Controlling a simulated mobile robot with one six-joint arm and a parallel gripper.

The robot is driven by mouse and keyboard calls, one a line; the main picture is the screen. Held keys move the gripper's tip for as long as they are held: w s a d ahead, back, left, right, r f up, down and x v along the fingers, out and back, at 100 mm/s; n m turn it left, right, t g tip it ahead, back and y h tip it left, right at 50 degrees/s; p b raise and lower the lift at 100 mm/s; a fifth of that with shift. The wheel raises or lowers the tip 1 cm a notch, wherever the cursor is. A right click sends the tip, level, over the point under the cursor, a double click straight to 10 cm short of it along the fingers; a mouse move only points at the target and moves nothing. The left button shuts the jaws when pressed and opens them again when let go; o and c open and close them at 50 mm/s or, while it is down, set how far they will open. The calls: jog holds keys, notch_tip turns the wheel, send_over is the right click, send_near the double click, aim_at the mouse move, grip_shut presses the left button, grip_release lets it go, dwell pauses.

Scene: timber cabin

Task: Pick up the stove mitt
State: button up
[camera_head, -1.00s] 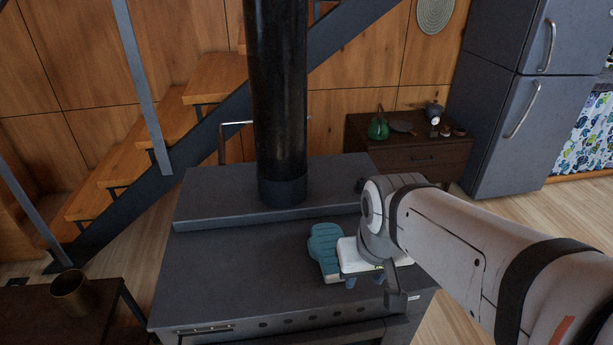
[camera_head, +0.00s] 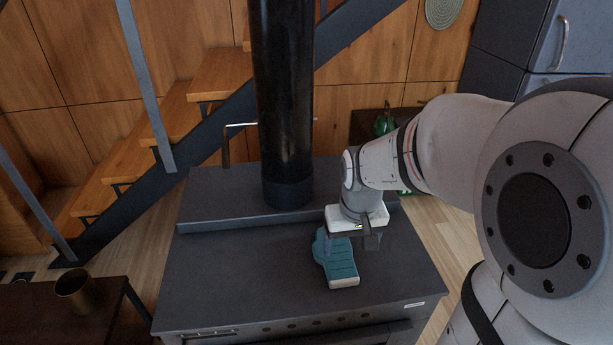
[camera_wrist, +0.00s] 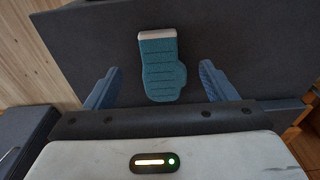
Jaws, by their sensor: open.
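The stove mitt (camera_head: 338,262) is teal with a pale cuff and lies flat on the dark stove top (camera_head: 240,270). In the head view its cuff points toward the front edge, and my gripper partly hides its far end. In the wrist view the whole mitt (camera_wrist: 160,68) shows between and beyond the two blue fingers, touching neither. My gripper (camera_wrist: 158,85) is open and empty. In the head view my gripper (camera_head: 345,243) is over the far part of the mitt, pointing down; its fingers are mostly hidden.
A black stove pipe (camera_head: 287,110) rises from the raised back ledge of the stove, left of my arm. A brass-coloured cup (camera_head: 73,290) stands on a dark table at the lower left. A staircase (camera_head: 190,110) is behind. The stove top left of the mitt is clear.

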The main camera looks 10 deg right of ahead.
jog(key=g+p, duration=0.1)
send_near(339, 260)
jog(key=shift+s+a+f, duration=0.15)
jog(key=shift+s+f, duration=0.2)
jog(key=shift+s, duration=0.2)
jog(key=shift+w+d+f+p, duration=0.1)
jog(key=shift+w+f+p, duration=0.1)
jog(key=shift+f, duration=1.15)
jog(key=shift+w+d+f+p, duration=0.1)
jog(key=shift+w+f, duration=0.1)
jog(key=shift+f, duration=1.2)
jog(key=shift+w+f+p, duration=0.1)
jog(key=shift+w+f, duration=0.1)
jog(key=shift+f, duration=1.15)
jog(key=c, duration=1.1)
jog(key=shift+r, duration=0.1)
